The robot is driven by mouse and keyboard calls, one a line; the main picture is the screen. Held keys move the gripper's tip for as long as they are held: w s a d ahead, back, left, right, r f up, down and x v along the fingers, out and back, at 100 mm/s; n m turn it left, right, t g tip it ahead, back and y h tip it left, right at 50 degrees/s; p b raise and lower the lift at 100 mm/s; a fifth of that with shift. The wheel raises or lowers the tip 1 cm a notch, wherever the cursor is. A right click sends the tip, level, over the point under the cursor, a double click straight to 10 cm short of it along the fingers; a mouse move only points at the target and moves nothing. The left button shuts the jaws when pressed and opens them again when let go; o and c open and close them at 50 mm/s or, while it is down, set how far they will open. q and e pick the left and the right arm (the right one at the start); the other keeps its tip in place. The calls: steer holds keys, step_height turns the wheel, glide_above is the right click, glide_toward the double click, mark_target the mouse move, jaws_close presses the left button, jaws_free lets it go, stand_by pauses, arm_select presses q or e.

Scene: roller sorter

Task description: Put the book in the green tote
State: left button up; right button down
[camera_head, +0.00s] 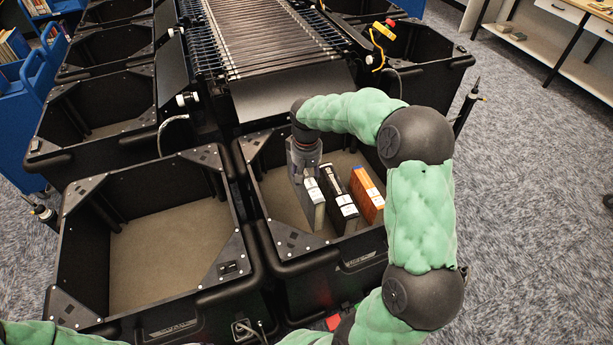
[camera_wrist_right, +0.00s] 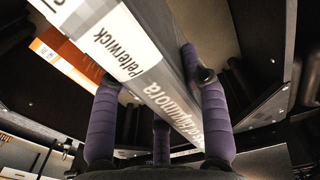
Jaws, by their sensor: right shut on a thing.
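A grey book (camera_head: 314,204) with a white label stands upright in the right-hand black bin (camera_head: 330,262), leftmost of three books. My right gripper (camera_head: 306,170) reaches down into this bin and is shut on the grey book near its far end. In the right wrist view the grey book's labelled spine (camera_wrist_right: 165,88) runs between the purple fingers (camera_wrist_right: 160,115). Whether the book touches the bin floor cannot be told. My left gripper is out of view; only a bit of green arm shows at the lower left. No green tote shows.
A black book (camera_head: 339,200) and an orange book (camera_head: 367,194) stand close on the right. The left bin (camera_head: 165,250) is empty. A roller conveyor (camera_head: 265,40) lies behind; a blue cart (camera_head: 20,110) is at far left. Carpet is clear at right.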

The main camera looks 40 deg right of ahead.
steer(key=shift+r+p, duration=4.1)
steer(key=shift+r, duration=1.7)
steer(key=shift+f, duration=0.1)
